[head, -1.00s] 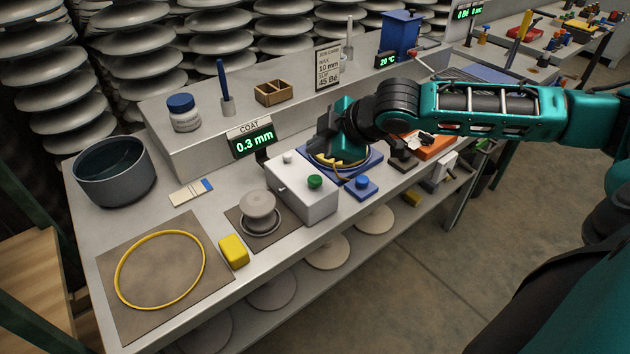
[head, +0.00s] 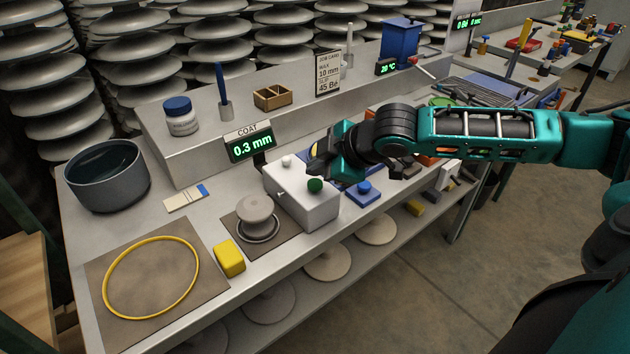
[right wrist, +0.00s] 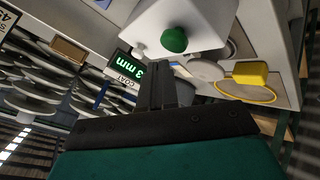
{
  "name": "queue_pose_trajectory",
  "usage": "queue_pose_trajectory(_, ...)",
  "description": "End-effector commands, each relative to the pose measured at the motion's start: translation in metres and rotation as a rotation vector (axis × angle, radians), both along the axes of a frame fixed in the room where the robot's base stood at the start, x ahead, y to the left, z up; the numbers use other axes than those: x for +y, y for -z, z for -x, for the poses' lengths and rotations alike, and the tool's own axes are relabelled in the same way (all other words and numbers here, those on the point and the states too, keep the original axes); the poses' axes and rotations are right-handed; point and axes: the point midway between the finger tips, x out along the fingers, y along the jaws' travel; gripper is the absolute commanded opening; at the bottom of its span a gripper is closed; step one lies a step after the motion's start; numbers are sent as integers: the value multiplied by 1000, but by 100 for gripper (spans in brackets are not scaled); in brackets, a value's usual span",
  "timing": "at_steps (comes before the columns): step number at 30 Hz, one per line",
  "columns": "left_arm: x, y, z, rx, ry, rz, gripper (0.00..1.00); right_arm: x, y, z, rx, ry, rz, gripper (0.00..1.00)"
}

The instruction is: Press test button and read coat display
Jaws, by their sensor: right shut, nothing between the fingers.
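The coat display (head: 251,143) reads 0.3 mm in green digits; it also shows, turned over, in the right wrist view (right wrist: 130,72). In front of it stands a white box (head: 300,197) with a green button (head: 315,185) on its front part and a small white knob (head: 287,161) at the back. My right gripper (head: 318,172) is shut and empty, just above and behind the green button in the head view. In the right wrist view the green button (right wrist: 174,40) shows beyond the fingers, and a gap is visible. My left gripper is not in view.
Left of the box, a grey insulator (head: 257,217) stands on a dark mat, with a yellow block (head: 229,257) beside it. A blue button block (head: 364,193) is at right. A yellow ring (head: 151,278) and a dark bowl (head: 106,176) are farther left.

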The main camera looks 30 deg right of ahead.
Motion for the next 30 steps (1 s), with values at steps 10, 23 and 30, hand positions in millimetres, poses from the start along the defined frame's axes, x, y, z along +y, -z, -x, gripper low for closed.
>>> queue_pose_trajectory(10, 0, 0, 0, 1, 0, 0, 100, 0, 0, 0, 0, 0, 0, 0)
queue_pose_trajectory(23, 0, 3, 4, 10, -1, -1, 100, 0, 0, 0, 0, 0, 0, 0)
queue_pose_trajectory(30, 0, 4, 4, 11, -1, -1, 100, 0, 0, 0, 0, 0, 0, 0)
